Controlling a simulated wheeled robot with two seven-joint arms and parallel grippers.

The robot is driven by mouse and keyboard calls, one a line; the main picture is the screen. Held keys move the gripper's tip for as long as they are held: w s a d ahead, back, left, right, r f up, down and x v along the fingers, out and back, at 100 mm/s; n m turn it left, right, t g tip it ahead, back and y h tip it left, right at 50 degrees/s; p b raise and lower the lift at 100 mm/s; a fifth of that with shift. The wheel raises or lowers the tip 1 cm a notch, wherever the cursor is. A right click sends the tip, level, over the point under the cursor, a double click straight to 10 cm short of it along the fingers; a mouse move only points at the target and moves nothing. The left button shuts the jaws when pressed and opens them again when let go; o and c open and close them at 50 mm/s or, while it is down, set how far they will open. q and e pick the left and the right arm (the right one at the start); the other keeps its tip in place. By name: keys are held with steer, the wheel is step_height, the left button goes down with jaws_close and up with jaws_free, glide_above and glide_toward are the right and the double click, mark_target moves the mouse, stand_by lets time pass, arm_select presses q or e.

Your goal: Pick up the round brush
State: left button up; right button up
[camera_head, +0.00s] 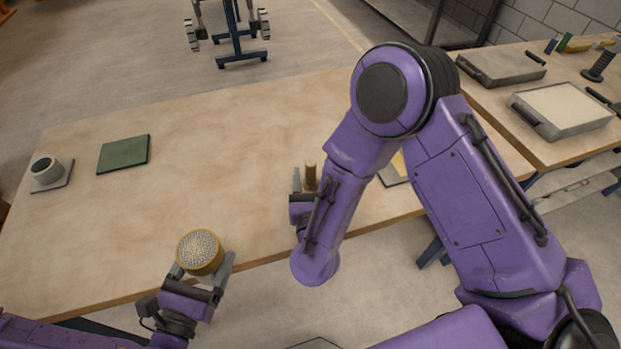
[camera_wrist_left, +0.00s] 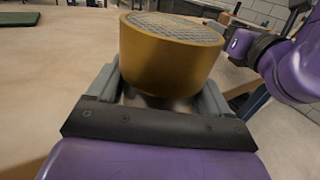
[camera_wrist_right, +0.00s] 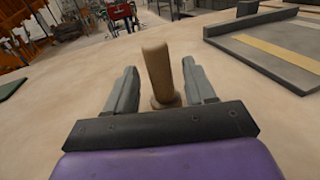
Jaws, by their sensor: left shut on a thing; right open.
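A wooden handle with a small round foot, which looks like the round brush (camera_wrist_right: 157,72), stands upright on the tabletop. It also shows in the head view (camera_head: 310,174), partly behind my right gripper. My right gripper (camera_head: 308,186) is open, with one finger on each side of the handle in the right wrist view; whether they touch it I cannot tell. The bristles are not visible. My left gripper (camera_head: 201,270) is shut on a round brass-coloured drum with a mesh top (camera_head: 200,251), at the table's front edge. The drum also fills the middle of the left wrist view (camera_wrist_left: 168,55).
The table (camera_head: 215,150) is largely clear in the middle. A grey board with a yellow strip (camera_wrist_right: 272,50) lies right of the handle. A side table holds trays (camera_head: 563,108).

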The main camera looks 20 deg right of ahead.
steer(key=shift+x, duration=1)
steer(key=c, duration=1)
